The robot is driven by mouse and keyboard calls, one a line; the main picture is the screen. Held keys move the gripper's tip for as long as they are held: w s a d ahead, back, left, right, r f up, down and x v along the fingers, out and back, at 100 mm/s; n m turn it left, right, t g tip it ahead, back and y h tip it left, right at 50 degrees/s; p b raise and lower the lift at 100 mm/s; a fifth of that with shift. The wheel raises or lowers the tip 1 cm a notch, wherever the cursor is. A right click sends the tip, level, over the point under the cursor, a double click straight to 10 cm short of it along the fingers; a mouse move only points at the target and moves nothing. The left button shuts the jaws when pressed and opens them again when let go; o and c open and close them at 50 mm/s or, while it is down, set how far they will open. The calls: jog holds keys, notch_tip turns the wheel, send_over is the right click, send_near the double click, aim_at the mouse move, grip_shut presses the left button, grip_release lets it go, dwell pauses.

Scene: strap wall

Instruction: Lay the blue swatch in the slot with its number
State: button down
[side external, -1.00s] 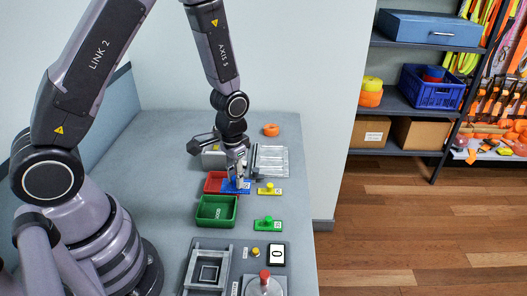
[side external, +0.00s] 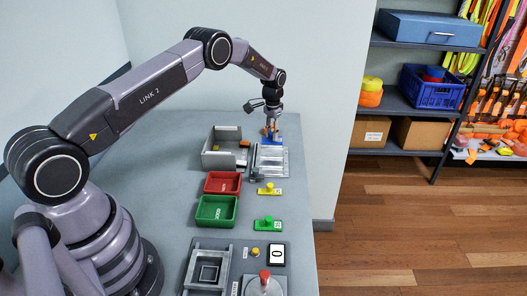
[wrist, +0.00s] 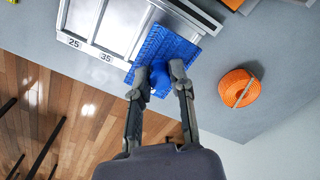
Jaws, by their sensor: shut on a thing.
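The blue swatch (wrist: 178,44) is a woven strip with a blue knob (wrist: 160,83). My gripper (wrist: 159,72) is shut on that knob. In the side view the swatch (side external: 272,141) is at the far end of the slotted metal tray (side external: 258,172), under my gripper (side external: 271,130). In the wrist view it covers part of the tray's (wrist: 112,28) rightmost visible slot and overhangs its edge. Labels 25 (wrist: 74,43) and 35 (wrist: 106,58) show; any label under the swatch is hidden. I cannot tell whether the swatch touches the tray.
An orange strap roll (wrist: 239,88) lies close beside the swatch. A grey bin (side external: 224,160), a red tray (side external: 223,184) and a green tray (side external: 215,211) stand left of the slotted tray. Yellow (side external: 269,189) and green (side external: 267,224) swatches lie nearer the camera.

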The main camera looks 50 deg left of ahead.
aim_at(272, 153)
jog(key=shift+a+f, duration=0.1)
jog(key=shift+f, duration=2.05)
jog(key=shift+f, duration=0.2)
jog(key=c, duration=0.9)
grip_release()
jog(key=o, duration=0.4)
jog(key=shift+r, duration=0.1)
jog(key=shift+r, duration=2.95)
